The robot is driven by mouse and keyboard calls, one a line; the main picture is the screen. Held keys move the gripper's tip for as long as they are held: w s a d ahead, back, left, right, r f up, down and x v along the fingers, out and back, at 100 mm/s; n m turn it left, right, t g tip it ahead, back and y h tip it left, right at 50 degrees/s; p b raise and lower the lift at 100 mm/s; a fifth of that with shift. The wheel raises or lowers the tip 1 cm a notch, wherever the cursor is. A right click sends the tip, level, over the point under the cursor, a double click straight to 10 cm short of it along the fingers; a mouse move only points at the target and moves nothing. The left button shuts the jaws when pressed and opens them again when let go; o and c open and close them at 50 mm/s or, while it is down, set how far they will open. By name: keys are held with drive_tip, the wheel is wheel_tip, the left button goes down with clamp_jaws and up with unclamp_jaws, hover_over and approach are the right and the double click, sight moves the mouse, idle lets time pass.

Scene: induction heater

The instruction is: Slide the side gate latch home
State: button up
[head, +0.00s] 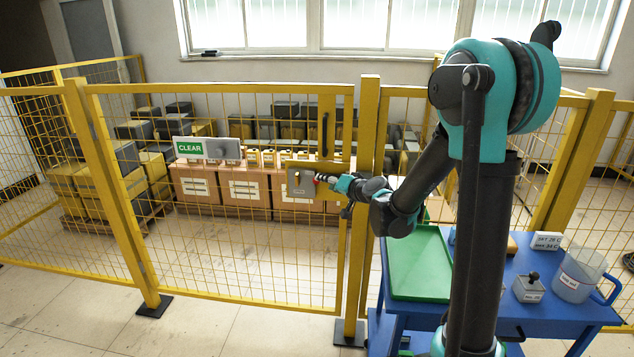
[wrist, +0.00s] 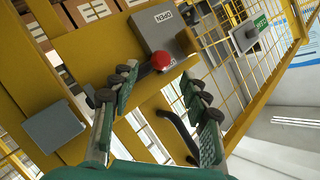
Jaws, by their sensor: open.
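The yellow mesh side gate (head: 215,235) stands against a yellow post (head: 365,150). The latch has a grey plate (head: 299,181) on the gate. In the wrist view this plate (wrist: 160,28) reads OPEN, and a red knob (wrist: 162,61) on a dark stem shows beside it. A separate grey block (wrist: 53,125) sits on a yellow upright at left. My gripper (head: 330,180) is at the latch. In the wrist view its padded fingers (wrist: 159,80) are spread, with the red knob just at or beyond their tips, between them. I cannot tell whether they touch it.
A black pull handle (wrist: 178,133) shows past my fingers. A green CLEAR sign (head: 189,148) hangs on the mesh. A blue cart (head: 550,315) with a green tray (head: 418,265) and a jug (head: 580,276) stands right of the post. Stacked boxes (head: 243,188) are behind the fence.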

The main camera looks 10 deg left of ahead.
drive_tip(key=x, duration=0.7)
drive_tip(key=shift+a+f, duration=0.1)
clamp_jaws()
idle(0.3)
